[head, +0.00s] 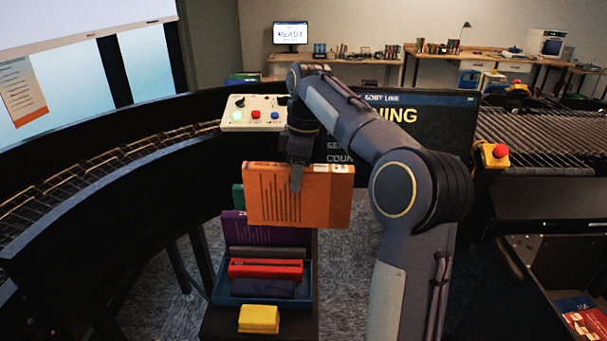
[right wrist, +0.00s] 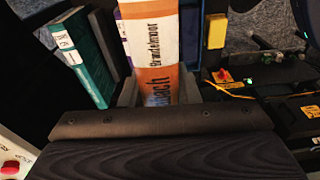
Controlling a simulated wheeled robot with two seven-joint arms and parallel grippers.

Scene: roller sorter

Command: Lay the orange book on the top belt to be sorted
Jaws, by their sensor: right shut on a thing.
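The orange book (head: 325,197) hangs upright in my right gripper (head: 297,178), which is shut on its upper edge. The book is held above and in front of a blue tray of books. In the right wrist view its orange and white spine (right wrist: 155,50) lies between the fingers. The curved roller belt (head: 90,180) runs along the left, and another roller belt (head: 540,135) lies at the right; I cannot tell which is the top belt. My left gripper is not in view.
The blue tray (head: 308,285) holds purple (head: 262,232), red (head: 265,268) and dark books. A yellow block (head: 259,318) lies at its front. A control box (head: 254,113) stands behind, beside a dark screen (head: 440,120). A red stop button (head: 500,151) is at the right.

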